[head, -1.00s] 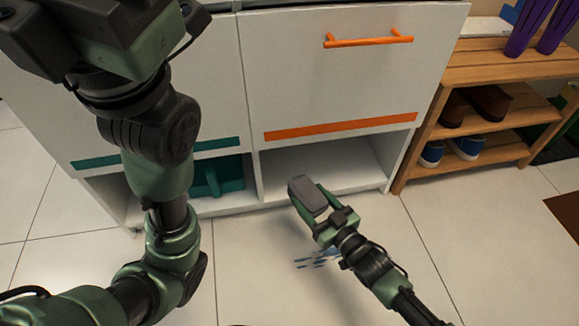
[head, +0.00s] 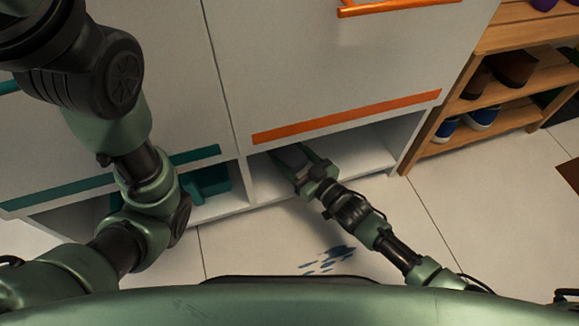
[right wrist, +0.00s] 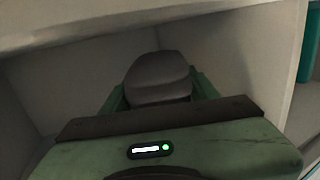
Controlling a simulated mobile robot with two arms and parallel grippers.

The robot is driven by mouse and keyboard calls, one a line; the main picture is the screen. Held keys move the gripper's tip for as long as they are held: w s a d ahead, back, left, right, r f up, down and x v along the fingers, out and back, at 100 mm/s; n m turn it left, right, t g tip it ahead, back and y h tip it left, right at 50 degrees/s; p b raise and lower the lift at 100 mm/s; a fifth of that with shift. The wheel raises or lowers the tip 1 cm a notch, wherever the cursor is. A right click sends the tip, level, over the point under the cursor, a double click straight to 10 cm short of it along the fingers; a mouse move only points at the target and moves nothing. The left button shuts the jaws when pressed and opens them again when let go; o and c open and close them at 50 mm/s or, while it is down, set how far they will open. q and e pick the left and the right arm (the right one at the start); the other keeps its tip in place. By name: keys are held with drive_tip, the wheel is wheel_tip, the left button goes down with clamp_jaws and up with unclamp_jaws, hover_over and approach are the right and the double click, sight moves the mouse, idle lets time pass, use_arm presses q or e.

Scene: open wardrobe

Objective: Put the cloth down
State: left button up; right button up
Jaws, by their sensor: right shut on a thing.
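The cloth, a folded grey pad (head: 291,157), is between the fingers of my right gripper (head: 299,162). The gripper reaches into the mouth of the open lower compartment (head: 358,152) under the orange-striped front. In the right wrist view the grey cloth (right wrist: 157,80) shows between the green fingers of the right gripper (right wrist: 158,92), with pale compartment walls around it. Whether the cloth touches the compartment floor cannot be told.
A teal object (head: 208,181) sits in the neighbouring compartment, left of a divider. A wooden shoe rack (head: 466,110) with shoes stands at the right. Blue stains (head: 328,260) mark the tiled floor. The compartment has bare room right of my gripper.

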wheel_tip(320, 180, down, 4)
drive_tip(key=b, duration=0.3)
drive_tip(key=shift+r, duration=0.1)
drive_tip(key=o, duration=1.5)
